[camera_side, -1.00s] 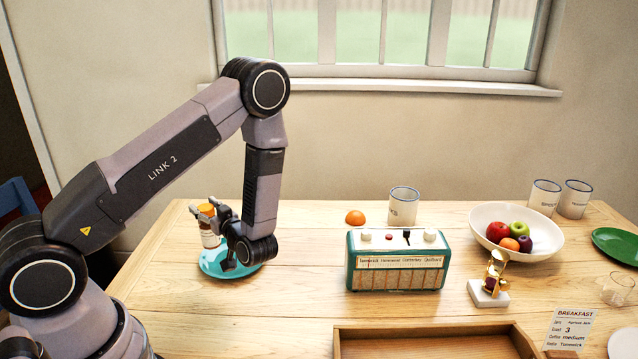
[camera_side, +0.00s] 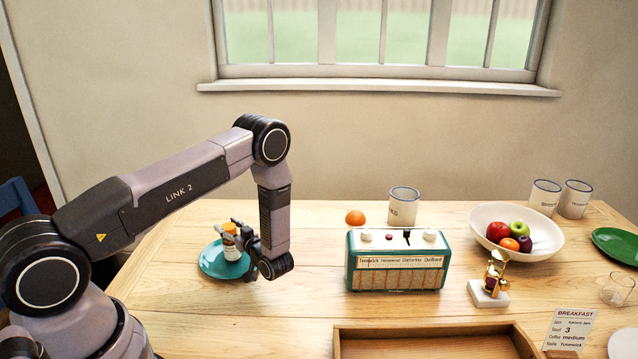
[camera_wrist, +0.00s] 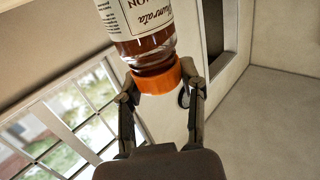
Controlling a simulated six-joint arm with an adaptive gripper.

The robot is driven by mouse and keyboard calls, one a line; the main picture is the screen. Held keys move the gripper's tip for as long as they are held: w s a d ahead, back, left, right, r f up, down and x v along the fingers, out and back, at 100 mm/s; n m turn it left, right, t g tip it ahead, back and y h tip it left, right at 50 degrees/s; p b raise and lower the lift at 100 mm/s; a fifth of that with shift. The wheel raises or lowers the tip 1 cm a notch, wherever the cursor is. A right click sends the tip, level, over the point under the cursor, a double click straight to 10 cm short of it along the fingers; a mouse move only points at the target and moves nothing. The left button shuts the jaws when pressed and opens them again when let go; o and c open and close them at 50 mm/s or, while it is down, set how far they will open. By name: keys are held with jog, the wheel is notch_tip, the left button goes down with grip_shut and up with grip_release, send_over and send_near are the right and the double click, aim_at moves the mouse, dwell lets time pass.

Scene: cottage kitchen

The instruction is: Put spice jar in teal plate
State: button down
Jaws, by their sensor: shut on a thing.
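The spice jar (camera_side: 231,245) has an orange cap, a white label and brown contents. It also shows in the wrist view (camera_wrist: 140,25), label upside down. My gripper (camera_side: 236,230) is shut on the jar near its cap; in the wrist view its fingers (camera_wrist: 160,88) close on either side of the orange cap. The jar is upright over the right part of the teal plate (camera_side: 210,264), at the left of the table. I cannot tell whether the jar's base touches the plate. Part of the jar is hidden by my gripper.
A teal radio (camera_side: 397,278) stands right of the plate, with an orange (camera_side: 355,218) and a mug (camera_side: 403,203) behind it. A white fruit bowl (camera_side: 490,220), a brass ornament (camera_side: 490,287) and a green plate (camera_side: 612,241) are farther right. A wooden tray (camera_side: 430,332) lies in front.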

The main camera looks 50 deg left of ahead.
jog(key=shift+f, duration=0.1)
jog(key=c, duration=0.6)
grip_release()
jog(key=shift+c, duration=0.2)
